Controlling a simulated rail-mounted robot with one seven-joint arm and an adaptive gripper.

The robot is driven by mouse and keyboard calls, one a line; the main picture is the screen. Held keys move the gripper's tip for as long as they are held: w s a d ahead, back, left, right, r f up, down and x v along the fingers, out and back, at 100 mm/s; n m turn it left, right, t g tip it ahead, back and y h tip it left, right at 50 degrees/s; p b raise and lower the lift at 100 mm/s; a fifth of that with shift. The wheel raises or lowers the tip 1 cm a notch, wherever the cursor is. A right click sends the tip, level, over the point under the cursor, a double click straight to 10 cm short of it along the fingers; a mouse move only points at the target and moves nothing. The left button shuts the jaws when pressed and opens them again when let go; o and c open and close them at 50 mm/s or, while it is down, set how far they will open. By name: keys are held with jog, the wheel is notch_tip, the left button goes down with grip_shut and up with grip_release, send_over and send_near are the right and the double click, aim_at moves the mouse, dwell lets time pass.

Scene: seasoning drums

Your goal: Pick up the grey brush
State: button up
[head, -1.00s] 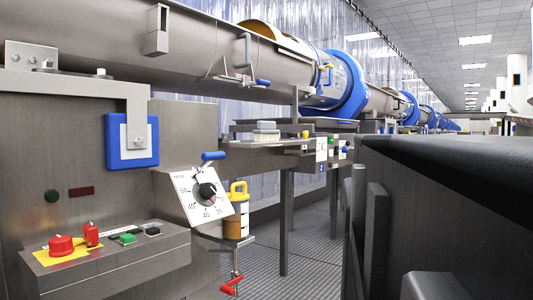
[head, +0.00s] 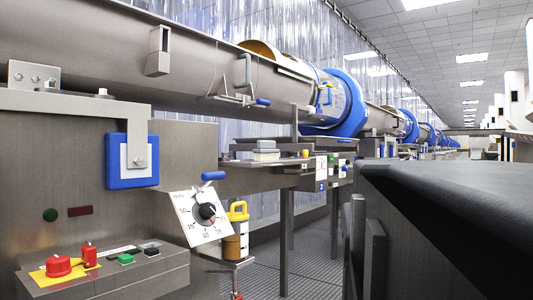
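A small grey block with a paler lower part (head: 265,150), which looks like the grey brush, lies on the metal shelf (head: 245,180) below the drum line, near the middle of the head view. It is small in the picture, so its bristles and handle cannot be made out clearly. Nothing is touching it from above. My gripper is not in view.
A control box with a red knob (head: 58,266) and a dial plate (head: 201,216) stand at the near left. A blue-ringed drum (head: 348,103) rises behind the shelf. Grated floor (head: 310,265) shows below.

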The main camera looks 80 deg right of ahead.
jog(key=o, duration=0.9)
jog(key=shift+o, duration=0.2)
